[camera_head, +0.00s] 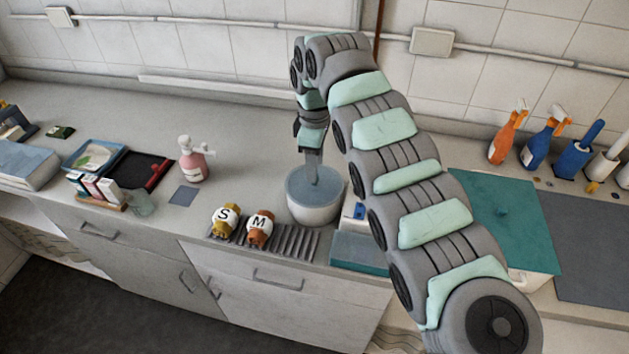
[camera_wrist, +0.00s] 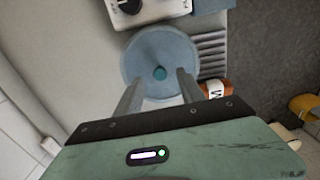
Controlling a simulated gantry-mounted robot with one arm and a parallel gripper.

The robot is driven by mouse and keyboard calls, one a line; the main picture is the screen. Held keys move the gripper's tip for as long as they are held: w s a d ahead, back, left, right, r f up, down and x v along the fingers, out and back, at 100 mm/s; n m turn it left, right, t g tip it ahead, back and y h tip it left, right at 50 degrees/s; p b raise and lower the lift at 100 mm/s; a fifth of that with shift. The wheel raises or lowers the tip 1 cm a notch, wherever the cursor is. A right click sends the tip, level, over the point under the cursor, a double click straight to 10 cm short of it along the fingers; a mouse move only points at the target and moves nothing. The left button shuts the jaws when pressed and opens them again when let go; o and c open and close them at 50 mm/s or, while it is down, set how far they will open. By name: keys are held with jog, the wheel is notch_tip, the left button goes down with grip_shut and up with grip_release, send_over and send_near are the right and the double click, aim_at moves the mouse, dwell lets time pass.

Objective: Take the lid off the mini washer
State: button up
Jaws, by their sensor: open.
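The mini washer is a round white tub (camera_head: 313,213) with a blue-grey lid (camera_head: 330,183), standing on the counter right of centre in the head view. In the wrist view the round lid (camera_wrist: 160,50) fills the upper middle, with a small teal knob (camera_wrist: 159,73) at its centre. My gripper (camera_head: 314,181) points down over the lid. It is open, and in the wrist view its two fingers (camera_wrist: 157,76) lie on either side of the knob. I cannot tell whether they touch the lid.
A white box with a dark dial (camera_wrist: 143,8) adjoins the lid. Bottles marked S (camera_head: 225,219) and M (camera_head: 260,228) stand on a ribbed rack (camera_head: 297,242) beside the tub. A pink pump bottle (camera_head: 193,160) stands further left. The counter behind the tub is clear.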

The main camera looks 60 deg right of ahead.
notch_tip(320, 180, down, 3)
jog(key=shift+r+p, duration=0.1)
jog(key=shift+p, duration=0.25)
grip_shut()
dwell(0.3)
